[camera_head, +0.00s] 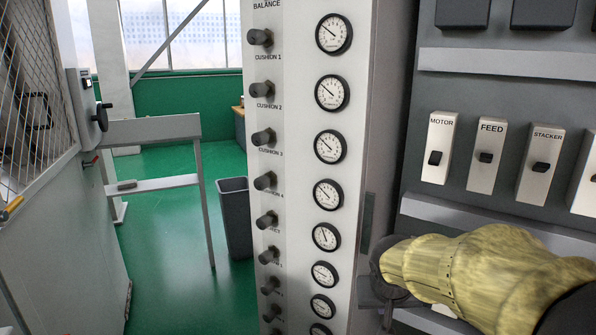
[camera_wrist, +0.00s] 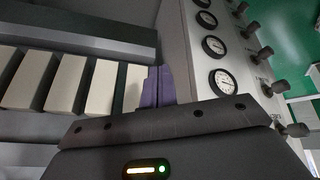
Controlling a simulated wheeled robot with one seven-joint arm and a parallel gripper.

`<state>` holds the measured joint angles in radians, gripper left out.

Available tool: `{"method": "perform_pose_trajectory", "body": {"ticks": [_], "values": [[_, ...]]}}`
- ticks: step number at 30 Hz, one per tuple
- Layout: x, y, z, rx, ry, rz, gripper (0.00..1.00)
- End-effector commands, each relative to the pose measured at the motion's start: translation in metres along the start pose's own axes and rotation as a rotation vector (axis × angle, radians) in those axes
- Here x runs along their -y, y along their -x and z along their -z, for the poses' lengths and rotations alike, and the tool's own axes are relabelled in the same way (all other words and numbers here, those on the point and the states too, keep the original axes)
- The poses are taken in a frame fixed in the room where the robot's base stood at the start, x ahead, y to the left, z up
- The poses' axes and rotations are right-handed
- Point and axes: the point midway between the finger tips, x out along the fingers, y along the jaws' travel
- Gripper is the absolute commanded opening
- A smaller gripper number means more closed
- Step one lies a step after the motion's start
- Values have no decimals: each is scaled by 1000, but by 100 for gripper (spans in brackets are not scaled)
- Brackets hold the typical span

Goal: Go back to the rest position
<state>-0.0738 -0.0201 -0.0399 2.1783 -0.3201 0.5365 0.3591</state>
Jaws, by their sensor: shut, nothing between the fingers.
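My gripper (camera_wrist: 158,86) shows in the wrist view with its purple fingers together and nothing between them. It points toward the grey switch panel, beside the edge of the white gauge column. In the head view my yellow-sleeved arm reaches in from the lower right, in front of the panel's lower part. The fingers are not clear there. The MOTOR (camera_head: 437,147), FEED (camera_head: 487,156) and STACKER (camera_head: 540,163) switch plates sit above my arm. In the wrist view several pale plates (camera_wrist: 65,84) stand left of the fingers; their labels cannot be read.
The white gauge column (camera_head: 293,150) with several dials and knobs stands left of my arm. Farther left are a grey bin (camera_head: 235,215), a metal stand (camera_head: 150,130) and a mesh-sided machine (camera_head: 60,240). Green floor (camera_head: 170,250) is open between them.

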Motion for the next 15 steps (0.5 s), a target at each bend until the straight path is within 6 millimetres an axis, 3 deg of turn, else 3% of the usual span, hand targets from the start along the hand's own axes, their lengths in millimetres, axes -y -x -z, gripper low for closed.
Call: {"method": "perform_pose_trajectory", "body": {"ticks": [1,6,14,15], "values": [[3,-12,-25,46,12,21,0],[11,-34,-86,145,44,81,0],[18,-49,-159,250,66,137,0],[18,-42,-157,250,68,140,0]]}}
